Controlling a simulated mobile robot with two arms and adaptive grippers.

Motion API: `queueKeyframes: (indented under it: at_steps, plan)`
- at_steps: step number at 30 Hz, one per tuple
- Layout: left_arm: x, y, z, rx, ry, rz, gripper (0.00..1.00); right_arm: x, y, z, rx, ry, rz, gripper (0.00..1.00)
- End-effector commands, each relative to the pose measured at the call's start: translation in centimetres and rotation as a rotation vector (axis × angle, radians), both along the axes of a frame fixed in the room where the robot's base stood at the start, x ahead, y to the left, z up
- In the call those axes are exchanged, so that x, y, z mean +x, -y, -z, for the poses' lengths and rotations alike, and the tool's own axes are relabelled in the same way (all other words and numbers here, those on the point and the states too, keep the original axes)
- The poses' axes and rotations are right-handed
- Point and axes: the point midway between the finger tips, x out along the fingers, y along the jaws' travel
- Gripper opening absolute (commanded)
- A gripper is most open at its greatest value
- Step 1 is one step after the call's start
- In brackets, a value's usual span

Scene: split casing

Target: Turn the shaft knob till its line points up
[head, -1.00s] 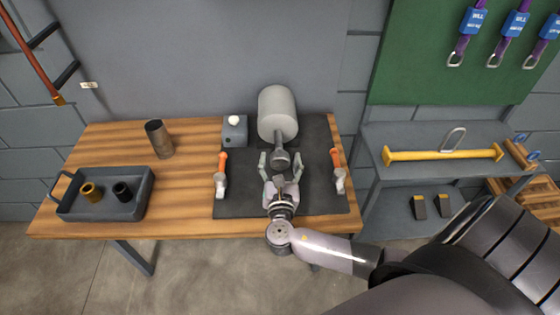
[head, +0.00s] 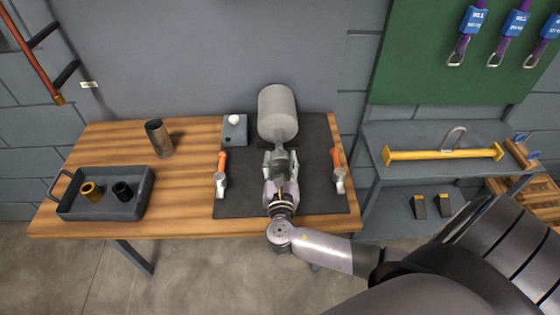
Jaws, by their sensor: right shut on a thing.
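The light grey rounded casing (head: 278,113) stands at the back of a dark mat. A shaft runs from it toward me and ends in the dark grey shaft knob (head: 281,158). My right gripper (head: 281,160) has its fingers on both sides of the knob and is shut on it. The fingers and wrist hide much of the knob, and I cannot make out its line. My left gripper is not in view.
Orange-handled clamps stand left (head: 221,171) and right (head: 338,170) of my gripper on the mat (head: 320,200). A grey box with a white button (head: 234,130) is at the back left. A tray (head: 120,212) with two rings and a metal cylinder (head: 158,139) sit further left.

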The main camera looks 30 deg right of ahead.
Motion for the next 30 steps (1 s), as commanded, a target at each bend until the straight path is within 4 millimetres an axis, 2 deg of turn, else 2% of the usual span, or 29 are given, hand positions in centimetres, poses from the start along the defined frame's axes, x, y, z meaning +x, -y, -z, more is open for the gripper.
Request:
queueKeyframes:
  at_steps: [11, 30]
  plan:
    - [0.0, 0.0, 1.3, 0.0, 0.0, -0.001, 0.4, -0.1, 0.1, 0.3, 0.158, 0.096, 0.003, 0.18]
    - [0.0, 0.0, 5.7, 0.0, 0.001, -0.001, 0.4, -0.2, 0.2, 0.5, 0.672, 0.412, 0.004, 0.18]
